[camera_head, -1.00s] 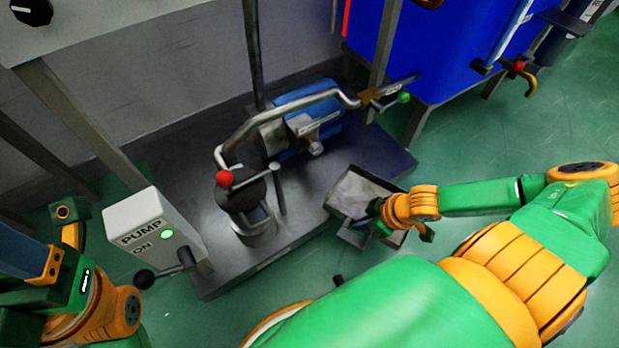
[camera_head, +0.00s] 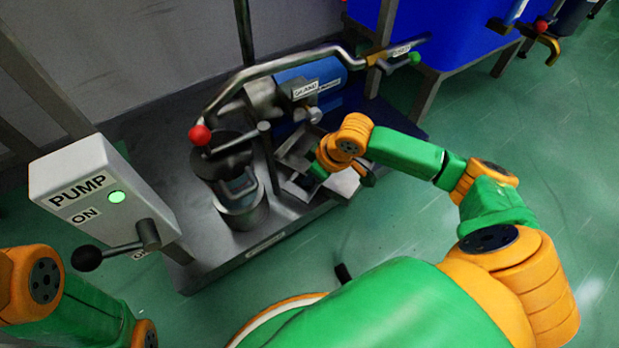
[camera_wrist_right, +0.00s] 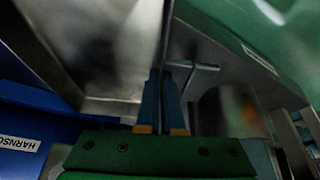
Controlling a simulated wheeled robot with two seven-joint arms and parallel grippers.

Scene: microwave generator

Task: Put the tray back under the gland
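The tray (camera_head: 297,160) is a shallow grey metal pan. It sits at the right part of the metal base, just below the block labelled GLAND (camera_head: 305,89), partly hidden by my right gripper. My right gripper (camera_head: 320,172) is at the tray's right side. In the right wrist view its two blue fingers (camera_wrist_right: 161,92) are close together on a thin upright metal edge of the tray (camera_wrist_right: 105,45). Whether the tray rests fully on the base cannot be told. My left arm shows at the lower left, but its gripper is out of view.
A pump box (camera_head: 100,190) with a lit green lamp and black-knobbed lever stands at the left. A metal cup (camera_head: 241,207) and a bent pipe with a red ball (camera_head: 200,135) stand left of the tray. A blue tank (camera_head: 450,35) is behind right. Green floor is clear at right.

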